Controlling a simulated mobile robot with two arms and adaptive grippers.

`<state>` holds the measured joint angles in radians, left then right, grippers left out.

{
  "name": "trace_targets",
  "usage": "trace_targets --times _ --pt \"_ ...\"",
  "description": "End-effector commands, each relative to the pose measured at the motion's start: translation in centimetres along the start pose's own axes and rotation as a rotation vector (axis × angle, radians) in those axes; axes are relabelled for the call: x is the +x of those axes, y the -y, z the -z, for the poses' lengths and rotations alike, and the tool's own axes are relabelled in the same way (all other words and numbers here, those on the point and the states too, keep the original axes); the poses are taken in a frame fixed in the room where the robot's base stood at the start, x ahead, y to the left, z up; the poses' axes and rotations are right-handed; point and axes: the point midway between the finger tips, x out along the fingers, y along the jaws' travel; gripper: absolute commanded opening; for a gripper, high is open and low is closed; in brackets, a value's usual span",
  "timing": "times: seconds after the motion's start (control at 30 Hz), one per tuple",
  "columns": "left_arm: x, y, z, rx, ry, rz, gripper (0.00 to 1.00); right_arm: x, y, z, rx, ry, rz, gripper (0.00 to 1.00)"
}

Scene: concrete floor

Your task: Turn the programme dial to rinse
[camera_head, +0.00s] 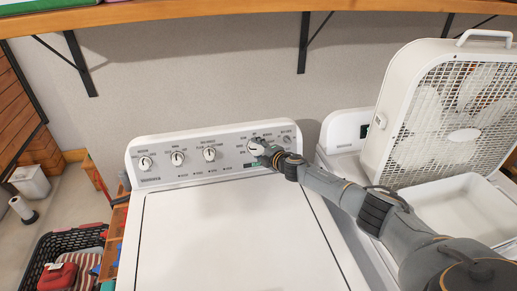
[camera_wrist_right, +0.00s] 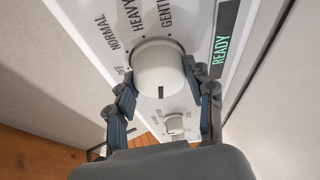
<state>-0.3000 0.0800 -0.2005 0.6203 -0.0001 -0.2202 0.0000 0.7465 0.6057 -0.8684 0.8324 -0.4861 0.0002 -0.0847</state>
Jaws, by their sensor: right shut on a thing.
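The programme dial (camera_head: 254,144) is a white round knob on the right part of the white washer's control panel (camera_head: 225,140). My right gripper (camera_head: 268,152) is at this dial and partly covers it. In the right wrist view the dial (camera_wrist_right: 160,68) sits between the two fingers of my right gripper (camera_wrist_right: 160,94), which is shut on it. A dark mark on the dial points toward the bottom of that view. The labels OFF, NORMAL, HEAVY and part of GENTLE show around it. No rinse label can be read. My left gripper is out of view.
Three other knobs (camera_head: 177,158) line the panel to the left. A green READY display (camera_wrist_right: 222,52) is beside the dial. A box fan (camera_head: 450,115) stands at the right, a wooden shelf (camera_head: 200,14) runs above, and a laundry basket (camera_head: 68,240) is at lower left.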

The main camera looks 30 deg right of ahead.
Motion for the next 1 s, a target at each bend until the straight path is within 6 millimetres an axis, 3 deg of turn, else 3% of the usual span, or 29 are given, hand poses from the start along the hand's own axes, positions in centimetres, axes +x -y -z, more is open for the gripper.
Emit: trace_targets --times 0.23,0.27,0.37,0.77,1.0 --pt "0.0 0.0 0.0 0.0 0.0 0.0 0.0 0.0 0.2 0.0 0.0 0.0 0.002 0.21" --pt "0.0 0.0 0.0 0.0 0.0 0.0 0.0 0.0 0.2 0.0 0.0 0.0 0.002 0.55" --pt "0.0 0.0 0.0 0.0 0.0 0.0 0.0 0.0 0.1 0.0 0.0 0.0 0.002 0.75" --pt "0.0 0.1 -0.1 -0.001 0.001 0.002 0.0 -0.2 0.0 0.0 0.0 0.0 0.0 0.76" --pt "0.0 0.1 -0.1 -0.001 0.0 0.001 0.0 -2.3 0.1 -0.2 -0.003 0.001 0.0 0.76"
